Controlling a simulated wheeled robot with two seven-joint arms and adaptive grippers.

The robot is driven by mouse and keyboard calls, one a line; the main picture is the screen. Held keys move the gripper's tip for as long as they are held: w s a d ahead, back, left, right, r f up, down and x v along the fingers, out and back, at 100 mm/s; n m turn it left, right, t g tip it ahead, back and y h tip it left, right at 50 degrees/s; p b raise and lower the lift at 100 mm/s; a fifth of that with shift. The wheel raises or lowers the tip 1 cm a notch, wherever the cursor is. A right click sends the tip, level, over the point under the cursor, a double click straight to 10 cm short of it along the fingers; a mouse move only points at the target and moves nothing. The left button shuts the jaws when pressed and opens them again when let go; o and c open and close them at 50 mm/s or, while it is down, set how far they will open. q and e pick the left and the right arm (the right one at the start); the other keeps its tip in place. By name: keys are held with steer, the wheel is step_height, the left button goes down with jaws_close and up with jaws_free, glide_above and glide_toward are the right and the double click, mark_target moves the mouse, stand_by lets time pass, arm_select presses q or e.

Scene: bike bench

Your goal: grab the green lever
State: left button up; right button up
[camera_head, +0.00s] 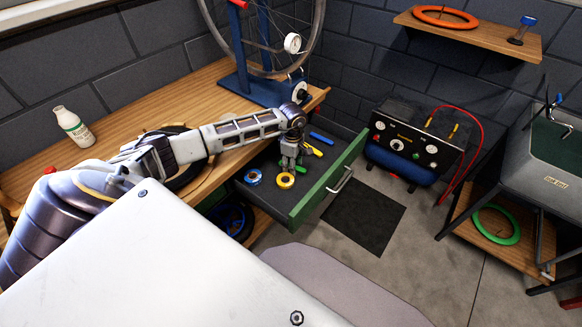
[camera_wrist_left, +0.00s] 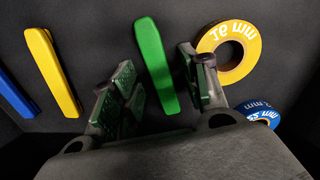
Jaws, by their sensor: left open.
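The green lever (camera_wrist_left: 152,58) lies on the dark drawer floor. In the wrist view it shows between the two fingers of my left gripper (camera_wrist_left: 160,88), nearer the right finger, with its lower end close to the gripper. The left gripper is open with nothing clasped. In the head view, my left gripper (camera_head: 289,163) points down into the open drawer (camera_head: 322,184), and it largely hides the green lever there. I cannot tell how far the fingertips are above the drawer floor. My right gripper is not in view.
A yellow lever (camera_wrist_left: 53,72) and a blue lever (camera_wrist_left: 12,92) lie left of the green one in the wrist view. A yellow tape roll (camera_wrist_left: 205,47) and a blue tape roll (camera_wrist_left: 262,106) lie right. The drawer's green front (camera_head: 325,185) stands beside the gripper.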

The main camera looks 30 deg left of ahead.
arm_select(q)
steer(key=shift+f, duration=0.1)
steer(key=c, duration=0.9)
step_height(320, 180, up, 18)
steer(key=shift+r+p, duration=0.25)
steer(key=shift+p, duration=0.15)
stand_by(0.3)
stand_by(0.4)
